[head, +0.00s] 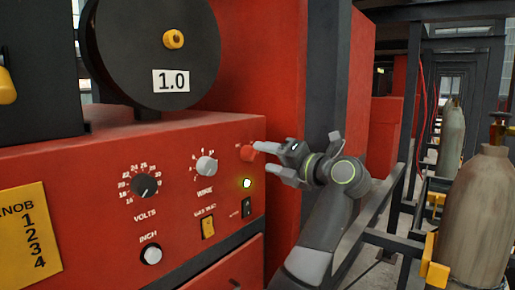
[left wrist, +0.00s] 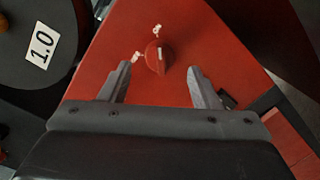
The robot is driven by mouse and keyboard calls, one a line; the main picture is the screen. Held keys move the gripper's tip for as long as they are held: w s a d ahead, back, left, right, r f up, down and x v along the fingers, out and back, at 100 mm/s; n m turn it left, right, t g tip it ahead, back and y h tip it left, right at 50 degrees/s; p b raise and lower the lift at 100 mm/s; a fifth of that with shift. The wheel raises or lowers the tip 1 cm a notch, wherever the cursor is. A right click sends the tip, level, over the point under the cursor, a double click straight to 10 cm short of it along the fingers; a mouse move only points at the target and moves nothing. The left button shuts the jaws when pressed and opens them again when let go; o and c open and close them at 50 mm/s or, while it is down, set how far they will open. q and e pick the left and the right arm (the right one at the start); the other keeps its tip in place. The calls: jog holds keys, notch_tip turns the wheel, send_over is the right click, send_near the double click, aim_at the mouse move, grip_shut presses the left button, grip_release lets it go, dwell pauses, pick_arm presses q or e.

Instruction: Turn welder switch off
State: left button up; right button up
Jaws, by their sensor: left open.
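The red welder panel (head: 110,170) carries a round red rotary switch (head: 247,153) at its upper right corner. In the left wrist view the same switch (left wrist: 158,58) shows a white pointer line, with small white labels near it. My left gripper (head: 262,159) is open, its fingers pointing at the switch. In the left wrist view the left gripper (left wrist: 161,78) has its two fingers apart on either side of the switch, with the switch slightly beyond the tips. I cannot tell whether they touch it. A lamp (head: 246,183) below the switch is lit. My right gripper is not in view.
The panel also has a black volts knob (head: 145,186), a grey wire knob (head: 206,166), an inch button (head: 151,255) and a yellow switch (head: 208,228). A wire spool (head: 150,75) stands above. Gas cylinders (head: 476,215) stand at the right.

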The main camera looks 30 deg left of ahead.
aim_at(256, 157)
pick_arm(q)
jog(key=a, duration=0.2)
jog(key=a+p, duration=0.1)
jog(key=a, duration=0.1)
jog(key=shift+w, duration=0.35)
jog(key=shift+c, duration=0.4)
jog(key=c, duration=0.9)
jog(key=shift+f+n+b, duration=0.25)
jog(key=shift+n+b, duration=1.4)
jog(key=shift+n, duration=0.05)
jog(key=n+b, duration=0.4)
jog(key=n, duration=0.1)
jog(key=shift+n+y, duration=0.4)
jog(key=shift+w+r+n+g+y+b, duration=0.15)
jog(key=shift+n+g+b, duration=0.25)
jog(key=shift+n+b, duration=1.35)
jog(key=shift+s+f+n+g+y+b, duration=0.15)
jog(key=shift+n+g+b, duration=0.2)
jog(key=shift+n, duration=2.8)
jog(key=shift+w+r, duration=0.1)
